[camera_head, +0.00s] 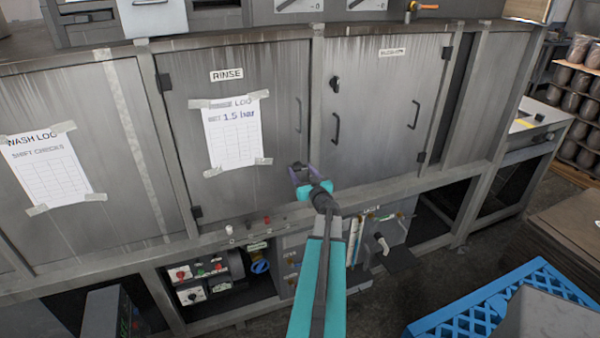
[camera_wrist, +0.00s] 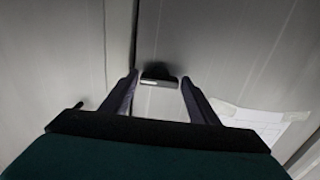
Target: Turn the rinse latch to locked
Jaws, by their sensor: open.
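The rinse door (camera_head: 240,130) is a grey metal door with a RINSE label (camera_head: 227,75), a taped log sheet (camera_head: 233,133) and a thin handle (camera_head: 299,115) near its right edge. My gripper (camera_head: 299,171) is at the lower right of this door. In the wrist view, my gripper (camera_wrist: 158,82) is open, with one dark finger on each side of a small dark latch with a pale bar (camera_wrist: 159,81). The bar lies roughly crosswise between the fingertips. I cannot tell whether they touch it. In the head view, my gripper hides the latch.
The door to the right (camera_head: 385,110) has a dark latch (camera_head: 335,83) and handles. Below is an open bay with knobs and valves (camera_head: 260,267). A blue crate (camera_head: 490,300) stands at the lower right. A wash log sheet (camera_head: 50,168) hangs at the left.

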